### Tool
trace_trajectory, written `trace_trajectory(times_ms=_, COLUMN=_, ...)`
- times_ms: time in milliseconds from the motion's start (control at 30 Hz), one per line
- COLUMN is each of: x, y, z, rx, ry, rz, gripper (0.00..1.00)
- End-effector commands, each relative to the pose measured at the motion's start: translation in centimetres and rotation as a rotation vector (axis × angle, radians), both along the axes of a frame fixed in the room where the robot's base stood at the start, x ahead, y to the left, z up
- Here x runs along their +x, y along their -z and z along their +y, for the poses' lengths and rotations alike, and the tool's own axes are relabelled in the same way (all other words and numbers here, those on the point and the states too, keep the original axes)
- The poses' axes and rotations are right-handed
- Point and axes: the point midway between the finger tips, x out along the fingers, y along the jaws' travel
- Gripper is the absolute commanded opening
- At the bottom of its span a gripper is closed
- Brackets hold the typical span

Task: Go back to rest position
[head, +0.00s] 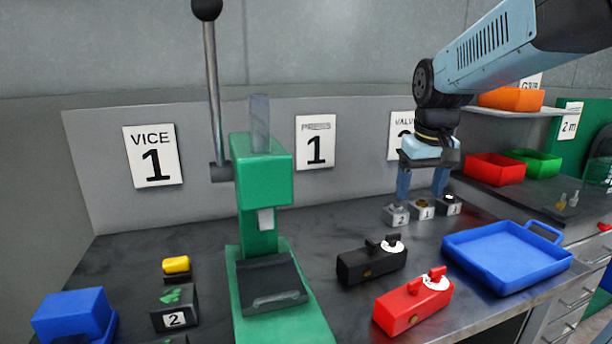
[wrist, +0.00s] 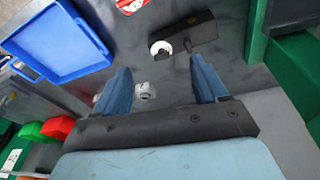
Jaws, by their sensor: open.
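My gripper (head: 422,183) hangs at the right of the head view with its two blue fingers pointing down. It is open, with nothing between the fingers. It is over the back of the bench, near several small grey blocks (head: 397,215) with numbered faces. In the wrist view the spread fingers of my gripper (wrist: 160,85) show over the dark bench top. One small grey block (wrist: 146,91) shows beside the left finger there.
A green press (head: 262,190) with a tall lever stands left of centre. A black block (head: 371,262) and a red block (head: 412,305) lie in front of my gripper. A blue tray (head: 507,258) is at right. Red (head: 494,168) and green (head: 535,162) bins stand behind it.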

Motion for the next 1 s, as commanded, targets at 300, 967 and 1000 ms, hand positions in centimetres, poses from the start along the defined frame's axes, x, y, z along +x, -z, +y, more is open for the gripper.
trace_trajectory(times_ms=300, x=-7.9, y=-0.3, z=0.0, rx=0.019, ry=0.056, rz=-0.136, gripper=0.72)
trace_trajectory(times_ms=967, x=-15.6, y=2.0, z=-0.1, rx=0.067, ry=0.119, rz=-0.283, gripper=0.72)
trace_trajectory(times_ms=1000, x=-15.6, y=2.0, z=-0.1, rx=0.067, ry=0.119, rz=-0.283, gripper=0.72)
